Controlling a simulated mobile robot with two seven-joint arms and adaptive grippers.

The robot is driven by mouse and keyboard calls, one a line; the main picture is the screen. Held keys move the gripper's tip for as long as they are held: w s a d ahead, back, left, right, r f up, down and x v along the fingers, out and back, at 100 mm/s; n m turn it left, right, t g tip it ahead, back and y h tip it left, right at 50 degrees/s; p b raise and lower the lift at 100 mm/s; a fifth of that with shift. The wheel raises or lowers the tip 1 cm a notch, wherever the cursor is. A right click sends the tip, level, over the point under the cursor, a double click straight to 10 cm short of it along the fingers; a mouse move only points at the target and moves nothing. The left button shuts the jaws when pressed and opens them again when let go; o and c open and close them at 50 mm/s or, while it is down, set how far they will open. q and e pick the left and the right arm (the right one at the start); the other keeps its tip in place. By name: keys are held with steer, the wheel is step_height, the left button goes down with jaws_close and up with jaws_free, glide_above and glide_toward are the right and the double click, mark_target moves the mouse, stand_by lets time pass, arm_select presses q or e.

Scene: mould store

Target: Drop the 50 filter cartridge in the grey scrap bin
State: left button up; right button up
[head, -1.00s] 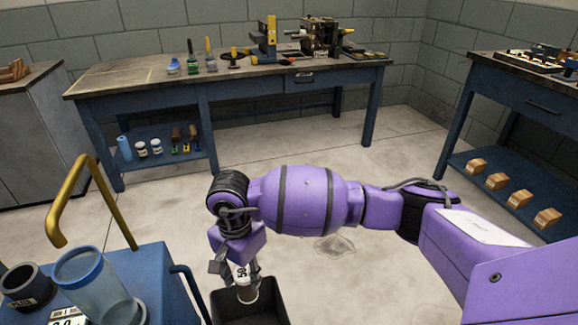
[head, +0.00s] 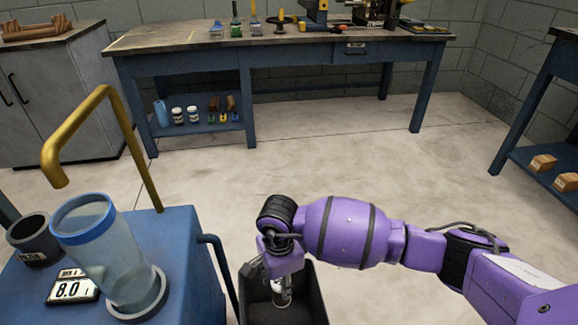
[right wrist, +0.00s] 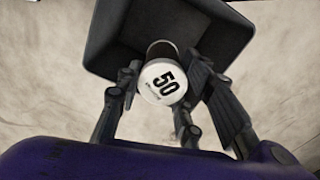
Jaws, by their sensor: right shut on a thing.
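The white 50 filter cartridge (right wrist: 163,82) shows its printed label end and dark body in the right wrist view. My right gripper (right wrist: 161,90) is shut on it, with fingers on both sides. In the head view the cartridge (head: 282,291) hangs below my right gripper (head: 277,276), over the opening of the dark grey scrap bin (head: 313,294). The bin also shows behind the cartridge in the right wrist view (right wrist: 215,40). How deep the cartridge is within the bin is unclear. My left gripper is not in view.
Left of the bin is a blue cart (head: 180,250) with a yellow bent pipe (head: 125,120), a clear cylinder (head: 105,255), a dark cup (head: 33,240) and a display reading 8.0 (head: 73,287). A blue workbench (head: 290,55) stands at the back. The floor between is clear.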

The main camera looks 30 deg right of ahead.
step_height(320, 180, down, 5)
steer(key=b, duration=0.3)
steer(key=shift+f, duration=0.2)
steer(key=shift+w+f+b, duration=0.1)
steer(key=shift+f+b, duration=0.45)
steer(key=shift+f, duration=0.3)
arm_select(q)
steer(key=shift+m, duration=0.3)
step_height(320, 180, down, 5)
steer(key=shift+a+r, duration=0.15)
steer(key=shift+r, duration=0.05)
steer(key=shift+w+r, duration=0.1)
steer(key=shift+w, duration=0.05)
arm_select(e)
steer(key=o, duration=1.3)
steer(key=shift+o, duration=0.6)
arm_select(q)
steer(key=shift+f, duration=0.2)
arm_select(e)
step_height(320, 180, up, 12)
steer(key=shift+w, duration=0.15)
